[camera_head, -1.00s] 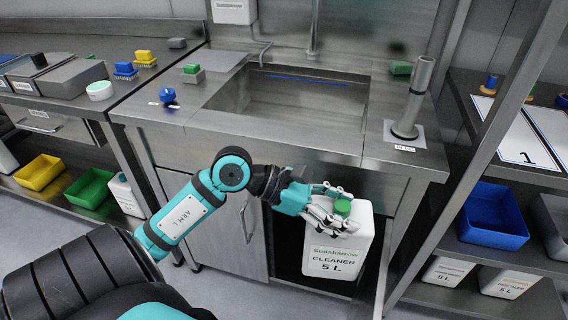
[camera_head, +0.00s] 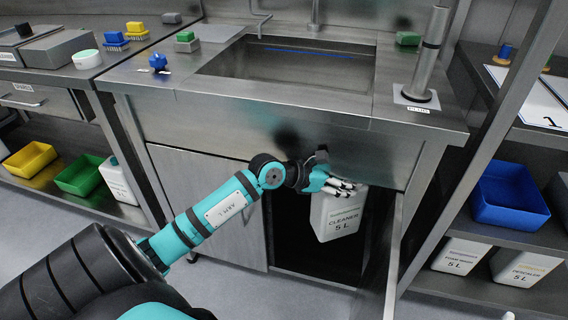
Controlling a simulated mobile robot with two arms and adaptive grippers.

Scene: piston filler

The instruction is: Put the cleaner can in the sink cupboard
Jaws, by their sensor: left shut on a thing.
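The cleaner can (camera_head: 338,215) is a white 5 L can with a dark label, tilted slightly. It is at the opening of the sink cupboard (camera_head: 290,240), under the steel sink. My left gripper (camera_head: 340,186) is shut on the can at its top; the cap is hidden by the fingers. The can appears to hang above the dark cupboard floor (camera_head: 310,267). The cupboard's left door (camera_head: 205,200) is closed, and the right door (camera_head: 396,255) stands open toward me. My right gripper is not in view.
The sink basin (camera_head: 290,68) and its counter are above the opening. A shelf on the right holds a blue bin (camera_head: 508,196) and other cans, including a descaler can (camera_head: 524,267). Yellow (camera_head: 30,159) and green (camera_head: 80,175) bins sit on the left lower shelf.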

